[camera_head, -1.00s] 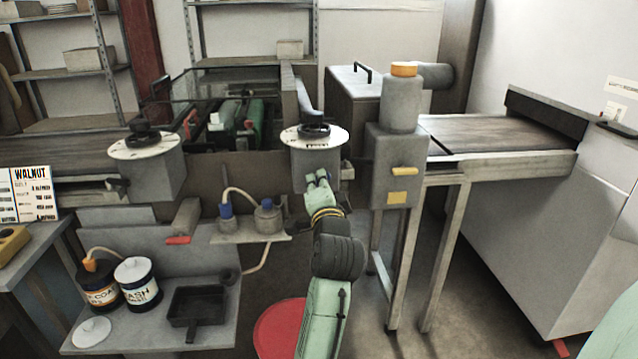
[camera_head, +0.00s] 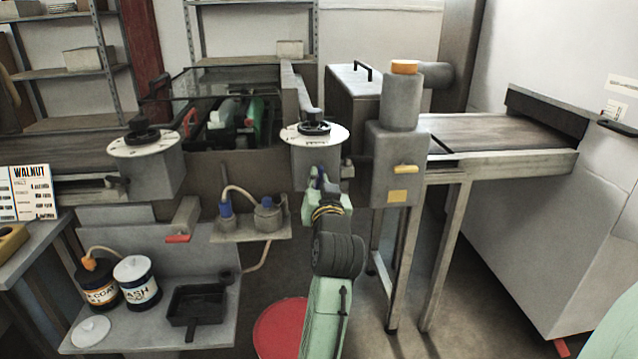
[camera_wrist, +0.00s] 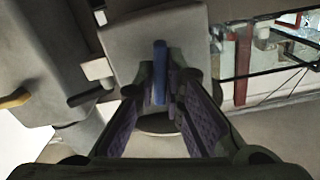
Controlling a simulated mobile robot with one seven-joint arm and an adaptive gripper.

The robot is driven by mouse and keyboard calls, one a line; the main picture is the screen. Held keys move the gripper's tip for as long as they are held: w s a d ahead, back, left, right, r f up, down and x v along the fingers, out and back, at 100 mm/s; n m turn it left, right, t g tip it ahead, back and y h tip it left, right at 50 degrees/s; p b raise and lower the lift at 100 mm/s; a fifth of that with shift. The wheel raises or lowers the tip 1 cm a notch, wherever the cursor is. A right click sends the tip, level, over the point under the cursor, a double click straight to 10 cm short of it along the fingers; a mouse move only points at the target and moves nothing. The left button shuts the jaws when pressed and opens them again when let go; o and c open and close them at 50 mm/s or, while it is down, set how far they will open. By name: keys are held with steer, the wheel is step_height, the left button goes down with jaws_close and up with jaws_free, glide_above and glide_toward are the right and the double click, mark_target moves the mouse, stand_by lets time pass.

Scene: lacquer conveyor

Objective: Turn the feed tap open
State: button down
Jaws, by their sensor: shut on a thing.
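A blue lever (camera_wrist: 160,72), apparently the feed tap's handle, stands between my gripper's two fingers in the wrist view. My gripper (camera_wrist: 168,100) is shut on it, with one finger on each side. In the head view my gripper (camera_head: 319,182) is at the front of the grey box under the right-hand dial (camera_head: 330,135), and a small bit of blue (camera_head: 322,172) shows at the fingertips. The tap's body and the lever's base are mostly hidden by my fingers.
A grey unit with a yellow handle (camera_head: 405,169) stands close to the right of my gripper. A red bucket (camera_head: 280,328) is on the floor below my arm.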

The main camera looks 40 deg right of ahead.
steer(key=shift+n, duration=1.2)
steer(key=c, duration=1.7)
jaws_free()
steer(key=v, duration=1.2)
steer(key=shift+s+d, duration=0.1)
